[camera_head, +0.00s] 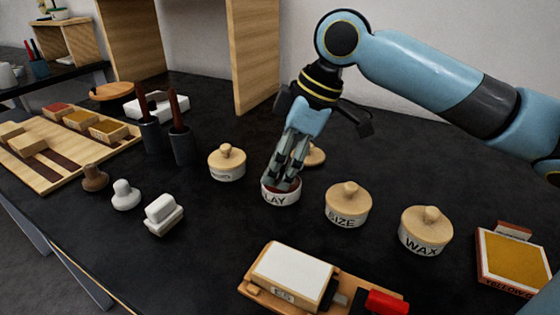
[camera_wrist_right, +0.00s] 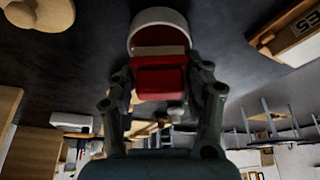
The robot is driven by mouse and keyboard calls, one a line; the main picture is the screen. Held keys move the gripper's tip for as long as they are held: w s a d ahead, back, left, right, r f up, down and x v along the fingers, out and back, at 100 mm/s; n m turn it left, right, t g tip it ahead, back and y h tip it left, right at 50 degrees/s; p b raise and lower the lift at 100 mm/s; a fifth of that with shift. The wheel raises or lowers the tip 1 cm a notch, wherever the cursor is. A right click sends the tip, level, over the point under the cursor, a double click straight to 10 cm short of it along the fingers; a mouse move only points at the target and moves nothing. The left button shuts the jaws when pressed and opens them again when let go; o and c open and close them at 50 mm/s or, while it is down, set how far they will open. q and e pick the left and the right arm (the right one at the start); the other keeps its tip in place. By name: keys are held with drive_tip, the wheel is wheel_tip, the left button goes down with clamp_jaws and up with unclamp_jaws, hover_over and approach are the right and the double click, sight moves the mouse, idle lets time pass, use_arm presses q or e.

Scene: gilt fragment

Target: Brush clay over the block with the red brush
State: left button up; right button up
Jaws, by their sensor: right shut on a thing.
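The white block (camera_head: 295,264) lies in a wooden holder at the front middle of the table in the head view. The clay pot (camera_head: 281,196), a small white pot lettered "LAY" in its visible part, stands behind it. My right gripper (camera_head: 283,183) points down into the pot's mouth. In the right wrist view my right gripper (camera_wrist_right: 163,82) is shut on the red brush (camera_wrist_right: 160,78). The brush's pale end reaches the opening of the clay pot (camera_wrist_right: 158,17), which is red inside. My left gripper is not in view.
Lidded pots "SIZE" (camera_head: 348,205) and "WAX" (camera_head: 426,232) stand right of the clay pot, another (camera_head: 227,163) left. A loose lid (camera_head: 315,156) lies behind. A red part (camera_head: 386,302) sits at the holder's right end. Dark cups (camera_head: 182,147) stand left.

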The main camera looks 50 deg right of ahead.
drive_tip(key=shift+f, duration=0.5)
drive_tip(key=shift+f, duration=0.1)
idle(1.7)
wheel_tip(320, 180, up, 7)
drive_tip(key=p, duration=0.7)
drive_tip(key=shift+p, duration=0.35)
